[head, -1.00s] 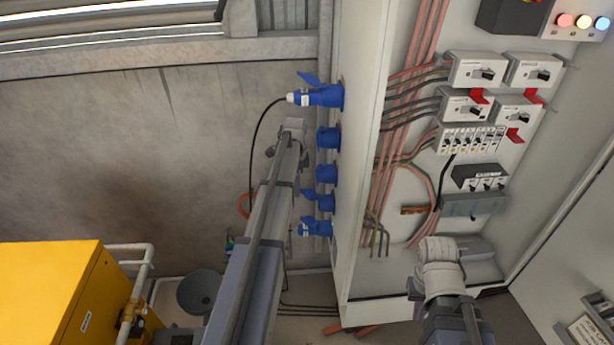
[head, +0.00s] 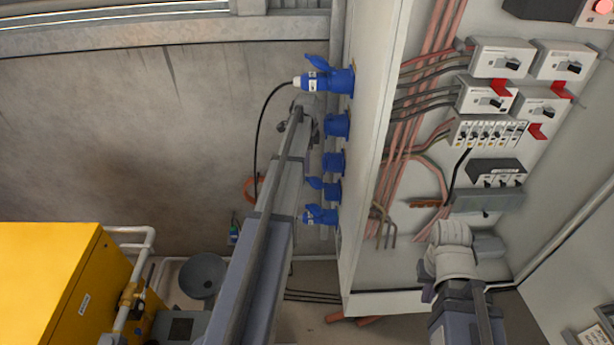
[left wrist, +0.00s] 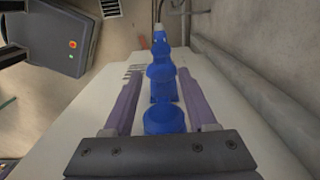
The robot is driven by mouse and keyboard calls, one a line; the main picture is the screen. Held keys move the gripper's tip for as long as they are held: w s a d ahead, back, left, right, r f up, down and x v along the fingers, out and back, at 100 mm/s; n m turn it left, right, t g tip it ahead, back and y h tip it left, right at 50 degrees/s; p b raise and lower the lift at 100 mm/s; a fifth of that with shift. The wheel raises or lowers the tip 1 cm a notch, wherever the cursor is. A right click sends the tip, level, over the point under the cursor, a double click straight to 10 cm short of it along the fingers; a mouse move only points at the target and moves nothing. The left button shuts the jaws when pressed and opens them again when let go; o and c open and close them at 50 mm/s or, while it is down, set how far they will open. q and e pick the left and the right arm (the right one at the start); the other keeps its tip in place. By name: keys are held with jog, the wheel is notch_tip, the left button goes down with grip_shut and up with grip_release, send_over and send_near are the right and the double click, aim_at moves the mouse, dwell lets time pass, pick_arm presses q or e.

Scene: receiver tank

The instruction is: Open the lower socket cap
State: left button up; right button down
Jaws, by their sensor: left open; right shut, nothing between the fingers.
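A column of blue sockets is on the left side wall of the grey cabinet (head: 372,150). The top socket (head: 340,79) has a plug with a black cable in it. Below are a second (head: 337,125), a third (head: 333,163) and two lower sockets (head: 326,189) with protruding blue parts; I cannot tell how their caps stand. My left gripper (head: 303,108) is left of the upper sockets. In the left wrist view its open fingers (left wrist: 160,88) straddle the line of blue sockets (left wrist: 163,119), empty; contact is unclear. My right gripper (head: 450,238) is before the cabinet interior, its fingers hard to make out.
The open cabinet holds switches (head: 502,57), breakers (head: 487,133) and loose wires (head: 420,100). A yellow machine (head: 45,280) with white pipes stands at the lower left. A concrete wall (head: 150,140) stands behind.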

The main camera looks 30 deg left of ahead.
aim_at(307, 179)
pick_arm(q)
notch_tip(307, 179, down, 7)
jog(key=b, duration=0.6)
jog(key=shift+r, duration=0.2)
jog(key=shift+c, duration=0.2)
grip_shut()
dwell(0.8)
